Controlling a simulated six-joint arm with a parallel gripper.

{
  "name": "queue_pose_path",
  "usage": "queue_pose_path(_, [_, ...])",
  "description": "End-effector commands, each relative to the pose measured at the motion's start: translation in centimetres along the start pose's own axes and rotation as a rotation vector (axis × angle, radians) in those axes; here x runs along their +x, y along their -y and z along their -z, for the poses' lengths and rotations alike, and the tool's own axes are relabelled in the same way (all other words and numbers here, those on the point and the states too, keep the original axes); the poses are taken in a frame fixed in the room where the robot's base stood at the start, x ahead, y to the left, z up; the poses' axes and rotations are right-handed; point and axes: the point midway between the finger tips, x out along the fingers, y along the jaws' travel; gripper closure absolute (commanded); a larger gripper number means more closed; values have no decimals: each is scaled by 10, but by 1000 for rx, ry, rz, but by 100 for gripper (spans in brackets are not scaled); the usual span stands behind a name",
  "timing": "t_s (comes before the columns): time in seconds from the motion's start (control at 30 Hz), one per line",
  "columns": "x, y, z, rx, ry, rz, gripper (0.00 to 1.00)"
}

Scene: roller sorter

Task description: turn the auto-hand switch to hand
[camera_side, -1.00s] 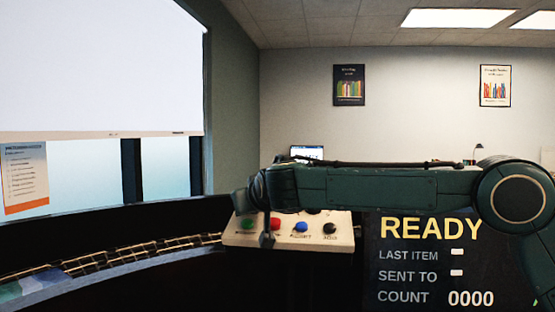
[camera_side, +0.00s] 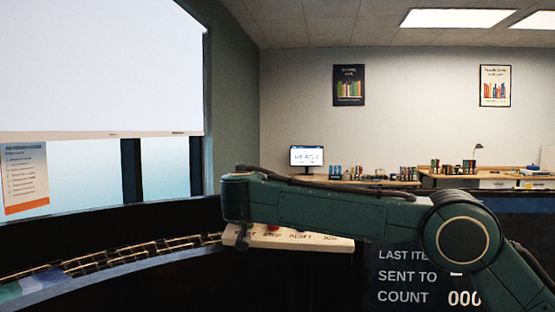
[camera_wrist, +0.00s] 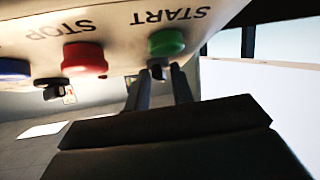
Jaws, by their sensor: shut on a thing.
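The control panel (camera_side: 260,240) is a pale box, mostly hidden behind my arm in the side view. In the wrist view it appears upside down, with a green START button (camera_wrist: 166,43), a red STOP button (camera_wrist: 84,59) and a blue button (camera_wrist: 14,69). My gripper (camera_wrist: 160,78) is shut on a small black switch knob (camera_wrist: 158,71) beside the START button. The knob is largely hidden by the fingers; its auto and hand marks and its setting cannot be read. A second black knob (camera_wrist: 55,93) sits near the blue button.
The READY board (camera_side: 410,275) stands right of the panel, partly covered by my arm. A curved roller track (camera_side: 120,257) runs in from the left. A desk with a monitor (camera_side: 306,156) and books is at the back.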

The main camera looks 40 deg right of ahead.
Motion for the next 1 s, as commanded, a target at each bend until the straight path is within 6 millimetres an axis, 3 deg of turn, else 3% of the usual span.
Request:
queue_pose_path(0.77, [-1,1,0,76,-2,-83,100])
queue_pose_path(0.8, [-1,1,0,76,-2,-83,69])
queue_pose_path(1.0, [-1,1,0,75,-1,-83,67])
